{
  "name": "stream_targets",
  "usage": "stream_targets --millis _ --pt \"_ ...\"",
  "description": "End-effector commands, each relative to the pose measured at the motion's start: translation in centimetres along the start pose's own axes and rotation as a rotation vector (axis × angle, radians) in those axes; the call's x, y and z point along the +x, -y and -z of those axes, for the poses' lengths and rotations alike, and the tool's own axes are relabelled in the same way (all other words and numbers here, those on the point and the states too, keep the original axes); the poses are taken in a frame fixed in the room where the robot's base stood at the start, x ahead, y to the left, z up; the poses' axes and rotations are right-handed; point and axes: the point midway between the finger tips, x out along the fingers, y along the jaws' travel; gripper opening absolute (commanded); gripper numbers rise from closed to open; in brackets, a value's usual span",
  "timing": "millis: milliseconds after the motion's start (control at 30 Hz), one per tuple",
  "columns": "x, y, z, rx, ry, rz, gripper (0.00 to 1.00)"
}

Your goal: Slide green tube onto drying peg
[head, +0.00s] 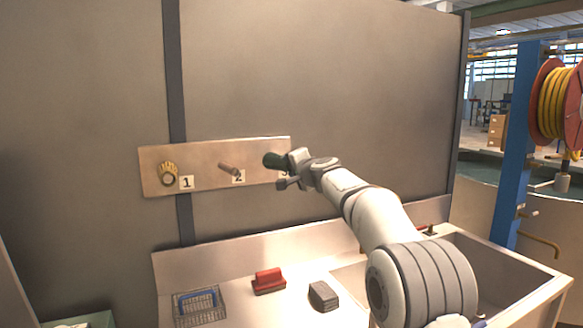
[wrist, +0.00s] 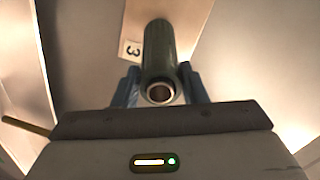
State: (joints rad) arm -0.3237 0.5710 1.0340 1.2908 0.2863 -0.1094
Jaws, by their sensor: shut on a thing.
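A dark green tube (head: 272,160) is held in my gripper (head: 288,170) in front of the right end of the peg board (head: 205,168). My gripper is shut around it. In the wrist view the tube (wrist: 158,50) runs from between the blue fingers (wrist: 160,88) toward the board, next to the label 3 (wrist: 132,51). Its near end is open, with a metal-looking rim and a brownish inside. The peg at label 3 is hidden, so I cannot tell whether the tube is around it. A bare wooden peg (head: 229,168) sticks out by label 2.
A yellow ringed thing (head: 168,173) hangs by label 1. On the counter below are a wire basket (head: 200,316) with something blue, a red brush-like block (head: 268,281) and a grey block (head: 323,295). A sink (head: 490,262) lies at the right, below my arm.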

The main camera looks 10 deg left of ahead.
Motion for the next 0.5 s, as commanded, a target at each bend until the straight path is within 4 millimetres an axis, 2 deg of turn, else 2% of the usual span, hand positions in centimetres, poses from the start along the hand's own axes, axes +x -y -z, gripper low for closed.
stream_targets --millis 100,133,400,500 --pt "0.38 0.08 0.01 0.000 0.000 0.000 0.05" --pt "0.32 0.07 0.01 0.000 0.000 0.001 0.41" --pt "0.31 0.02 0.00 0.001 0.000 0.000 0.63" --pt "0.31 0.02 0.00 0.001 0.000 0.000 0.64"
